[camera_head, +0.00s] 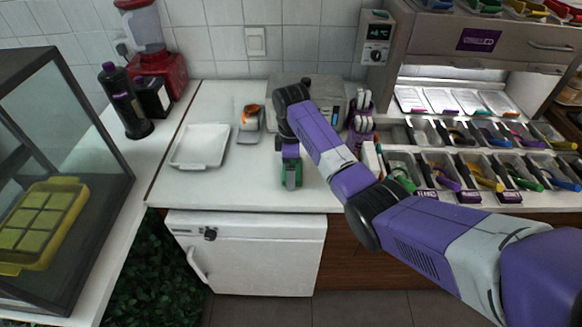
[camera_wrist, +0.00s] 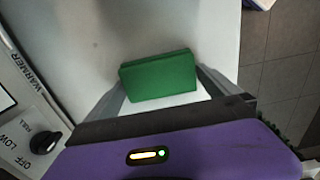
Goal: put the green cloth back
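The green cloth (camera_wrist: 158,78) is a folded green block between the two fingers of my gripper (camera_wrist: 158,84) in the wrist view. A finger meets each end of it, and the gripper looks shut on it. In the head view, my gripper (camera_head: 291,172) points down over the white counter, left of the topping bins, with green showing at its fingers. I cannot tell whether the cloth touches the counter.
A white tray (camera_head: 200,146) and a small grey holder with an orange item (camera_head: 249,122) stand left of my gripper. A grey warmer (camera_head: 318,92) is behind it. Topping bins (camera_head: 470,170) with coloured handles are at right. The counter's front edge is close.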

